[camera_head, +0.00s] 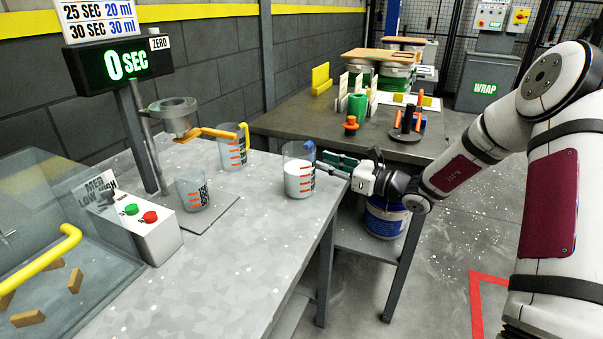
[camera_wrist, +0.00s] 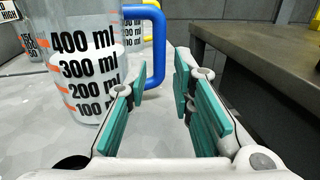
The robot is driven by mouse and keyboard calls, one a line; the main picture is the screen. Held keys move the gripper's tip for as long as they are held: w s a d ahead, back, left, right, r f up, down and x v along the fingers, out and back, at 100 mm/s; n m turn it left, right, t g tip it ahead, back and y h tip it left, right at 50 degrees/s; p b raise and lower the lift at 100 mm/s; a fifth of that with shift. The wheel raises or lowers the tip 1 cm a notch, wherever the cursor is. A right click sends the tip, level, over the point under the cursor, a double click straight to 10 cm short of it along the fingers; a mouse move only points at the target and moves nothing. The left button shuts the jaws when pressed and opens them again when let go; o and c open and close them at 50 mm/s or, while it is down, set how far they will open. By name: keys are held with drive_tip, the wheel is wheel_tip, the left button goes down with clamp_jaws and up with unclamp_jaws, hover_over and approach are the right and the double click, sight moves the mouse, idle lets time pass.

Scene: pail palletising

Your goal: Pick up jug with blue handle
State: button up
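The jug with the blue handle (camera_head: 299,178) stands upright near the right edge of the light grey bench and holds white contents. In the wrist view the jug (camera_wrist: 82,75) is at the left with its blue handle (camera_wrist: 154,50) pointing right. My gripper (camera_head: 338,165) is just right of the jug in the head view. In the wrist view my gripper (camera_wrist: 165,95) is open, with green pads apart and nothing between them. The handle's lower part is close to the left pad, apparently ahead of it; I cannot tell whether they touch.
A jug with a yellow handle (camera_head: 232,151) stands further back, and another measuring jug (camera_head: 192,192) stands left on the bench (camera_head: 235,255). A dispenser (camera_head: 174,115) overhangs that side. A dark table (camera_head: 285,122) with several items lies beyond, with a blue pail (camera_head: 385,218) below.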

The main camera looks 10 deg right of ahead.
drive_tip(key=shift+b+x, duration=0.75)
drive_tip(key=shift+x, duration=2.05)
clamp_jaws()
